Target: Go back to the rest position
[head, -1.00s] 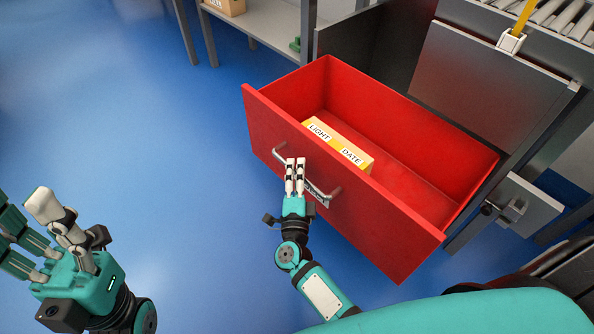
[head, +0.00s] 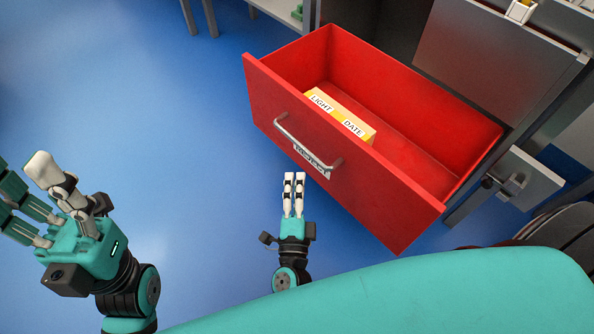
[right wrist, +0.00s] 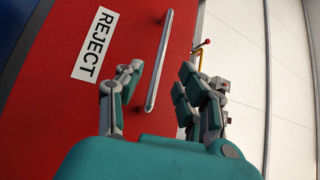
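The red drawer (head: 350,160) stands pulled out, with a silver bar handle (head: 300,148) and a label on its front. My right gripper (head: 294,177) is just in front of the drawer, apart from the handle and empty. In the right wrist view its fingers (right wrist: 160,80) are spread, with the handle (right wrist: 160,62) and a REJECT label (right wrist: 95,43) beyond them. My left gripper (head: 22,168) is at the left edge of the head view, its fingers apart and nothing between them; some of it is cut off by the frame.
A yellow and tan box (head: 340,117) marked LIGHT and DATE lies inside the drawer. A grey metal frame with a panel (head: 495,60) is behind and right of it. A shelf's legs (head: 210,15) stand at the top. The blue floor (head: 140,100) to the left is clear.

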